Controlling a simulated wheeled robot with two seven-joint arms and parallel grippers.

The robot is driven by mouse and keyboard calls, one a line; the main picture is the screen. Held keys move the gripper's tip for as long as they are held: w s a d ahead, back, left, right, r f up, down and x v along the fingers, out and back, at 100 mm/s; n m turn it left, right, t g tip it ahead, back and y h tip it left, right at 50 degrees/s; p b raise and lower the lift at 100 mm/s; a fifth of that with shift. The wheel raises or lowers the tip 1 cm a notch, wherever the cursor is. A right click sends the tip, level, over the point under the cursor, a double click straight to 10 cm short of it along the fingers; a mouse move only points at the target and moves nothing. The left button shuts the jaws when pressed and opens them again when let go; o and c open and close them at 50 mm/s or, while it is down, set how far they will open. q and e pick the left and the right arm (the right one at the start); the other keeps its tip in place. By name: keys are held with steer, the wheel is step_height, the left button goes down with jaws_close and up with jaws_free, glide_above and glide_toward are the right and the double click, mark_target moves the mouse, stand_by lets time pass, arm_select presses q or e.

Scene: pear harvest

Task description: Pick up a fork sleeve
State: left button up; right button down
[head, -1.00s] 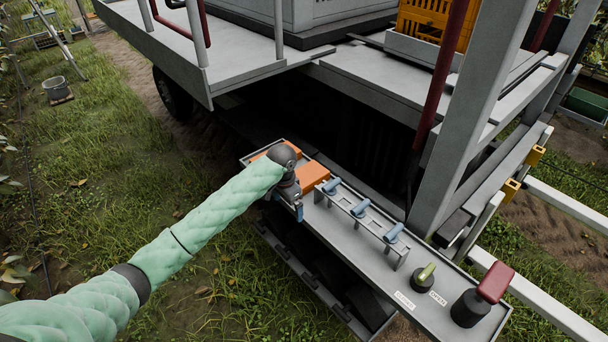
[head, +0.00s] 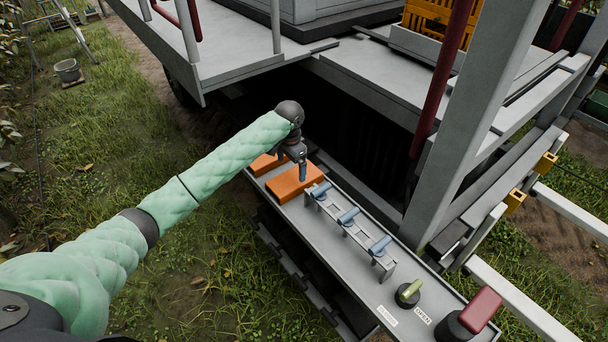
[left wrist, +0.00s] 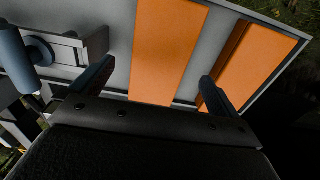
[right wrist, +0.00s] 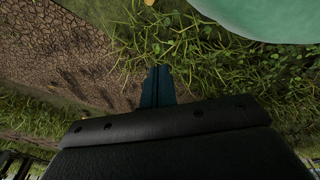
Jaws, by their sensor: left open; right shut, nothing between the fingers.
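Two orange blocks, which look like the fork sleeves, lie on the grey shelf. The nearer sleeve (head: 290,187) also shows in the left wrist view (left wrist: 168,50). The farther sleeve (head: 262,164) lies to its left and shows at the right of the left wrist view (left wrist: 252,62). My left gripper (head: 292,164) is open above the sleeves. In the left wrist view its fingers (left wrist: 155,88) stand to either side of the nearer sleeve, with one finger overlapping the farther sleeve; contact cannot be told. My right gripper (right wrist: 157,75) is shut and empty over grass and soil.
The machine's platform (head: 375,85) overhangs behind. A grey upright post (head: 470,120) stands at the right.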

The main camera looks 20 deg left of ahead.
mark_target(295, 178)
arm_select(q)
steer(key=shift+w+d+f, duration=0.1)
steer(key=shift+w+f, duration=0.05)
steer(key=shift+f, duration=0.05)
steer(key=shift+f+p, duration=0.5)
steer(key=shift+f, duration=0.25)
steer(key=f+p, duration=0.2)
steer(key=f, duration=0.1)
steer(key=w+f+p, duration=0.1)
steer(key=f, duration=0.1)
steer(key=shift+d, duration=0.25)
steer(key=shift+f, duration=0.4)
arm_select(e)
steer(key=s+d+f, duration=0.2)
steer(key=s, duration=0.6)
steer(key=shift+s+d+g, duration=0.15)
steer(key=shift+s+g, duration=0.15)
steer(key=shift+s, duration=0.1)
arm_select(q)
steer(key=c, duration=0.9)
arm_select(e)
steer(key=shift+f, duration=0.1)
arm_select(q)
steer(key=shift+c, duration=0.2)
